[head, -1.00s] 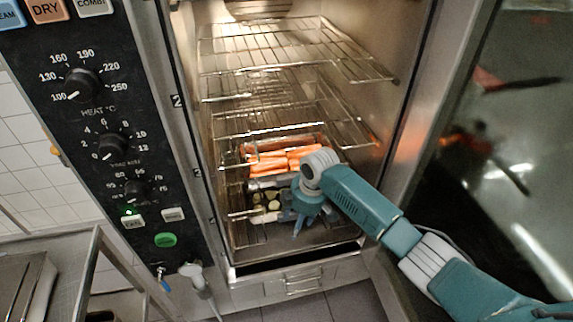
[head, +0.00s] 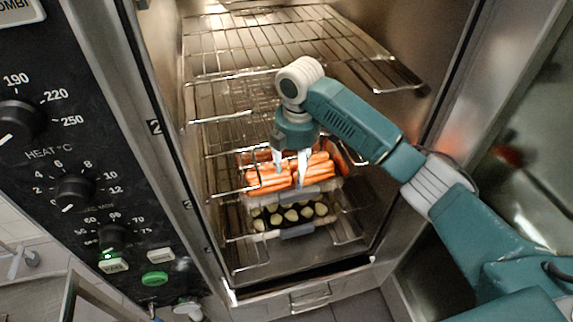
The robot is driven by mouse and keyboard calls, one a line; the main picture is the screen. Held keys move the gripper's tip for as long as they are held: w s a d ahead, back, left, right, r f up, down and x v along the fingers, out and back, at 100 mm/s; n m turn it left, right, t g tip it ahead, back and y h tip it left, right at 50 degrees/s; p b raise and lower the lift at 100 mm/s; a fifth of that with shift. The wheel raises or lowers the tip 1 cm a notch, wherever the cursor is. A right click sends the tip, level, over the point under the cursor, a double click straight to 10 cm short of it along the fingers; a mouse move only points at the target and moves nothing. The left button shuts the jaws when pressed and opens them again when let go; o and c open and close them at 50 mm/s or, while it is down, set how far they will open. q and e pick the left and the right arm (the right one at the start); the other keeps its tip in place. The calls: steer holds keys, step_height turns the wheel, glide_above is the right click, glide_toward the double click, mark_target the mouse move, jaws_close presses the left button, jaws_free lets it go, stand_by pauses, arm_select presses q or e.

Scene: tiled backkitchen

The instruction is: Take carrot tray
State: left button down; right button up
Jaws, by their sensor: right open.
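The carrot tray (head: 265,199) sits on a wire rack inside the open oven, with orange carrots (head: 268,180) piled in it. A grey bar, which looks like its handle (head: 316,193), shows at its front edge. My right gripper (head: 291,184) is open and points down over the front of the carrots. It hides part of them, and I cannot tell whether the fingers touch the tray. My left gripper is not in view.
A second tray with pale round pieces (head: 291,215) sits just below, with its own grey bar (head: 298,232). Empty wire racks (head: 290,45) are above. The control panel (head: 75,150) is left of the opening; the open door (head: 520,150) is at right.

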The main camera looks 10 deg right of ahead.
mark_target(296, 191)
steer(key=f, duration=0.4)
steer(key=shift+s+f, duration=0.1)
steer(key=shift+s, duration=0.2)
steer(key=shift+f, duration=0.3)
steer(key=f, duration=0.1)
steer(key=f+p, duration=0.1)
steer(key=f, duration=0.3)
steer(key=shift+w+d, duration=0.25)
steer(key=shift+d, duration=0.1)
steer(key=shift+c, duration=1)
steer(key=c, duration=0.9)
jaws_close()
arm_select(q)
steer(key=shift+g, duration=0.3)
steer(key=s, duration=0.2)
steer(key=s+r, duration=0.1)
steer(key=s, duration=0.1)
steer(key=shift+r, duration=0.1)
arm_select(e)
steer(key=shift+w+r, duration=0.15)
